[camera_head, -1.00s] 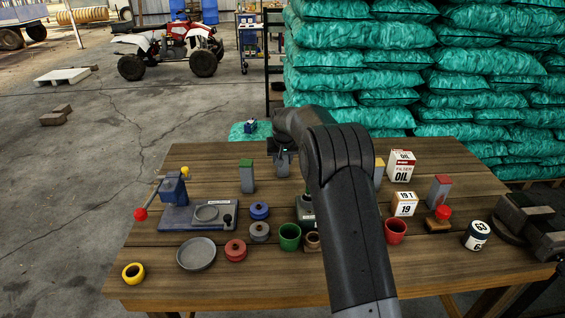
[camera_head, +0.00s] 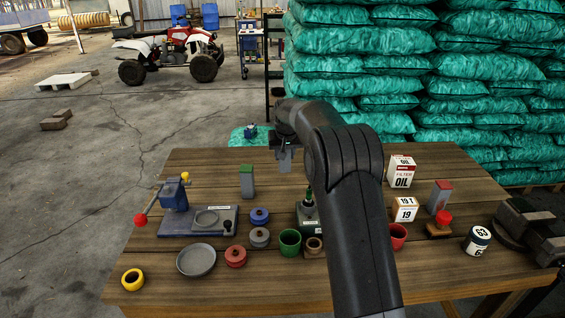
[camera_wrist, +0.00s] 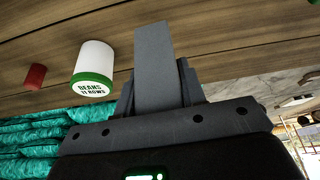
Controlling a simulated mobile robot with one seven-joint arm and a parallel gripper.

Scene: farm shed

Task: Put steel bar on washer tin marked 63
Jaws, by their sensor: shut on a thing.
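The steel bar (camera_head: 285,160) is a plain grey block hanging upright from my gripper (camera_head: 286,146) over the far edge of the table, left of its middle. In the wrist view my gripper (camera_wrist: 160,100) is shut on the bar (camera_wrist: 153,60), which sticks out beyond the fingers. The washer tin marked 63 (camera_head: 477,241) is a short round tin with a white label and dark bands. It stands upright at the right of the table, well away from the bar. My arm hides part of the table's middle.
An oil filter box (camera_head: 402,171), a box marked 19 (camera_head: 404,209) and a red-knobbed block (camera_head: 439,226) stand left of the tin. A dark vise (camera_head: 530,230) is close on its right. A beans tin (camera_wrist: 92,70) shows in the wrist view.

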